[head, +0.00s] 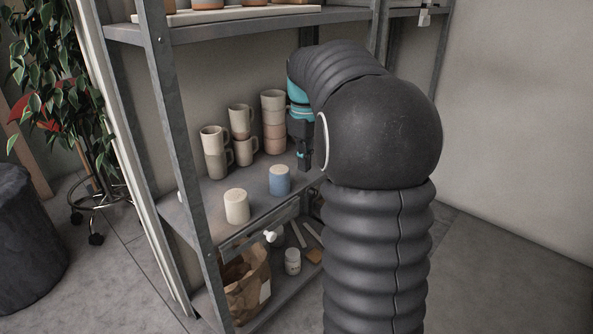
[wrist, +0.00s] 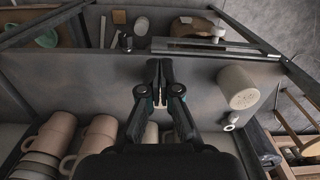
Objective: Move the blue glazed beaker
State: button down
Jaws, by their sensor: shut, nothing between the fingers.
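The blue glazed beaker (head: 280,182) stands upright on the middle shelf board, with a pale top and a blue side. I cannot make it out in the wrist view. My gripper (head: 304,163) is just right of it in the head view, pointing down, with a visible gap between them. In the wrist view my gripper (wrist: 159,70) has its fingertips together over the grey board, with nothing held. A cream beaker (head: 237,207) stands left of the blue one and shows at the right in the wrist view (wrist: 239,88).
Several stacked mugs (head: 214,152) stand behind the beakers. A steel upright (head: 178,130) rises at the shelf's left front, and an upper board (head: 250,27) lies overhead. Below are a paper bag (head: 245,284) and a jar (head: 292,262). The board between the beakers is bare.

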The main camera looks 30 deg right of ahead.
jog(key=w+f, duration=0.1)
jog(key=f, duration=0.2)
jog(key=w+a+f, duration=0.1)
jog(key=f, duration=0.2)
jog(key=w+f+b, duration=0.1)
jog(key=f, duration=0.2)
jog(key=shift+w+a, duration=0.25)
jog(key=shift+a, duration=0.15)
jog(key=shift+r, duration=0.1)
jog(key=shift+w+a+r, duration=0.1)
jog(key=shift+w, duration=0.2)
jog(key=w+a+p, duration=0.1)
jog(key=w+p, duration=0.1)
jog(key=w, duration=0.1)
jog(key=w+a+p, duration=0.2)
jog(key=w, duration=0.1)
jog(key=w+a+p, duration=0.1)
jog(key=w+p, duration=0.1)
jog(key=w, duration=0.1)
jog(key=shift+a, duration=0.25)
jog(key=shift+w, duration=0.25)
